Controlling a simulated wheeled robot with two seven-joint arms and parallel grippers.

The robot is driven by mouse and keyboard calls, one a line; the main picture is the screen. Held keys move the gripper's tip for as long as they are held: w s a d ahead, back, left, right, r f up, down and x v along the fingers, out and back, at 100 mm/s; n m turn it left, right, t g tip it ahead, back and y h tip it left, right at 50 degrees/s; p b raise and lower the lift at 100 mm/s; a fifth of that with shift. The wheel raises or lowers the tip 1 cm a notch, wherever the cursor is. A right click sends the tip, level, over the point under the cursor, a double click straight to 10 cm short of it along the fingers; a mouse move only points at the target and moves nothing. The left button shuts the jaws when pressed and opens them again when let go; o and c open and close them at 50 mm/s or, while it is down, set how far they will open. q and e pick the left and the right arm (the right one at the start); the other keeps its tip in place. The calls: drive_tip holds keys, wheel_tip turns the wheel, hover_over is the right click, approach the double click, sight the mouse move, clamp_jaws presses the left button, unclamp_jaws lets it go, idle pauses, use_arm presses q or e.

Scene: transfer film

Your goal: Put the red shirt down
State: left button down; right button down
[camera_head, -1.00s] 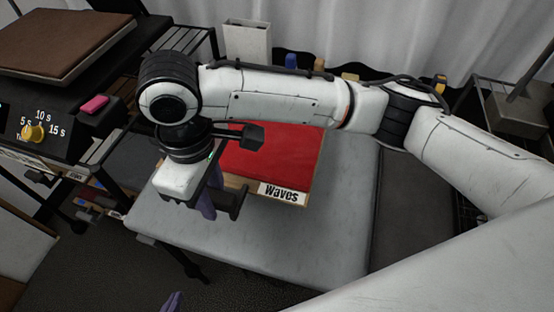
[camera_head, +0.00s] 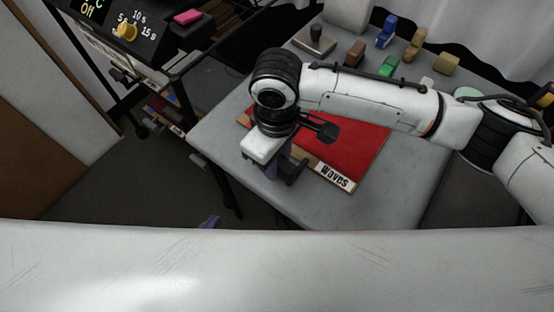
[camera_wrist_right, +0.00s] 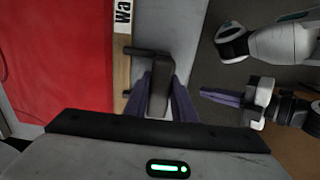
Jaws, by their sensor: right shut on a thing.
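The red shirt (camera_head: 352,142) lies flat on a wooden board with a "Waves" label (camera_head: 335,176), over the grey table (camera_head: 405,190). The shirt fills the left of the right wrist view (camera_wrist_right: 55,60). My right gripper (camera_head: 284,172) is at the board's front edge. In the wrist view its purple fingers (camera_wrist_right: 160,98) are shut around the board's dark handle (camera_wrist_right: 159,85). I cannot tell whether the board touches the table. Only a purple tip of my left gripper (camera_head: 210,222) shows in the head view, apart from the board. It shows side-on in the wrist view (camera_wrist_right: 222,97).
Several small coloured objects, including a blue one (camera_head: 386,32) and a green one (camera_head: 389,66), stand at the table's back. A machine with a yellow dial (camera_head: 127,32) is at the upper left. Bare table lies right of the board.

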drive_tip(key=c, duration=1.5)
unclamp_jaws()
wheel_tip(320, 180, up, 12)
drive_tip(key=shift+r+p, duration=0.1)
drive_tip(key=shift+p, duration=0.45)
